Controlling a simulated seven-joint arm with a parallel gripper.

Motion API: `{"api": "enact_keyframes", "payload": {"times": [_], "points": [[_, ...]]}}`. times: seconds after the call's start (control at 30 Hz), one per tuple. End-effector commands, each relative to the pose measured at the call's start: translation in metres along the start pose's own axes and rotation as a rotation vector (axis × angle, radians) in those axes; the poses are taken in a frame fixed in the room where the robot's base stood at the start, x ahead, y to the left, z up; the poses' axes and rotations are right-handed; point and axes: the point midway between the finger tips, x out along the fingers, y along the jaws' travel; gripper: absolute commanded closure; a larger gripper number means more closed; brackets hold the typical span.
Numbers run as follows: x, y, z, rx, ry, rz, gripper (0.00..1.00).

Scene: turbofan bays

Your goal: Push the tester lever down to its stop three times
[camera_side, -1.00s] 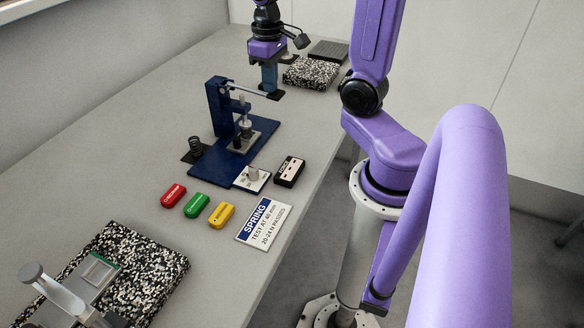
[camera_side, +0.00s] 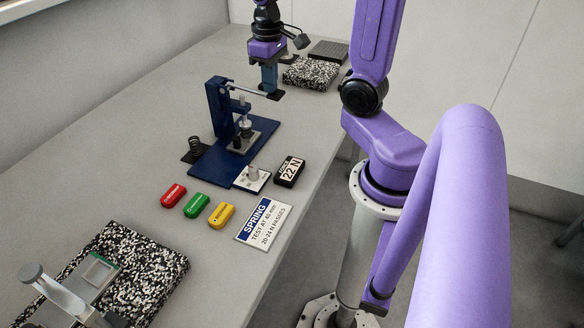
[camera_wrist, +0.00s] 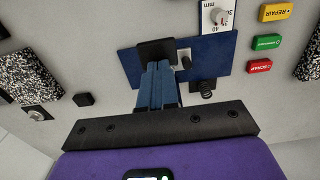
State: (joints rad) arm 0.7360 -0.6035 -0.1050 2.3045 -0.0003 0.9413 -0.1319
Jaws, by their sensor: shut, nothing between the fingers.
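The blue tester (camera_side: 222,112) stands on its base plate, with a metal lever (camera_side: 243,89) reaching right toward my gripper. My gripper (camera_side: 270,88) is shut and empty at the lever's outer end; its fingers point down. I cannot tell whether they touch the lever. In the wrist view, my blue fingers (camera_wrist: 155,82) meet a dark block (camera_wrist: 156,50) over the tester's blue plate (camera_wrist: 214,50). A small black readout (camera_side: 289,171) shows 22 N. A white card with a knob (camera_side: 252,178) lies beside it; the wrist view reads 40 mm there.
A dark coil spring (camera_side: 195,147) stands left of the tester. Red (camera_side: 173,195), green (camera_side: 196,205) and yellow (camera_side: 221,215) tags lie in front, beside a spring test card (camera_side: 264,222). Speckled blocks lie at the near left (camera_side: 150,262) and far end (camera_side: 311,72).

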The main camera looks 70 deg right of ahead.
Motion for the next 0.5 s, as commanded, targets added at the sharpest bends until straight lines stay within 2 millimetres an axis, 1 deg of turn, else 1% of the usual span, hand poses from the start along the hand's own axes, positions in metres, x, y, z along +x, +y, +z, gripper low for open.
{"api": "enact_keyframes", "payload": {"times": [0.03,0.23,0.5], "points": [[0.004,-0.001,0.001,-0.001,-0.006,-0.002,1.0],[0.002,-0.001,0.001,-0.002,-0.006,-0.002,1.0],[-0.016,-0.001,0.0,-0.001,-0.003,-0.001,1.0]]}}
